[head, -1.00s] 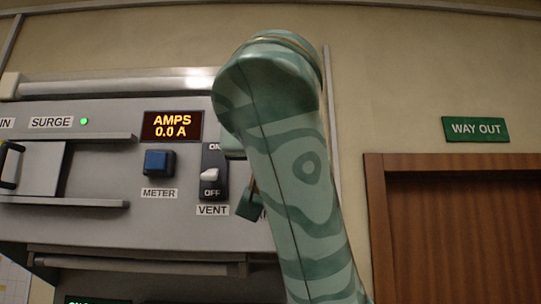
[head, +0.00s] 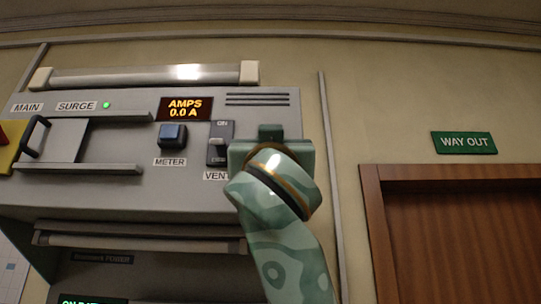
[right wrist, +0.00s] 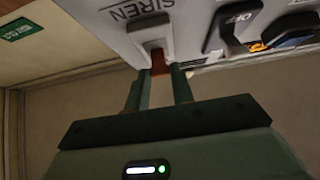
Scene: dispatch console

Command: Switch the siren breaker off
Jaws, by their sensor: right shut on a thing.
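The siren breaker (right wrist: 158,60) shows in the right wrist view as a reddish-brown piece at the end of a pale slot, under the SIREN label (right wrist: 140,10) on the grey panel. My right gripper (right wrist: 161,72) is shut on it, one green finger on each side. In the head view my right gripper (head: 270,133) is up against the panel, right of the VENT switch, and hides the siren breaker and its label. I cannot tell the breaker's on or off position. My left gripper is not in view.
The VENT switch (head: 218,145) is close left of my right gripper. A wooden door (head: 460,240) stands right.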

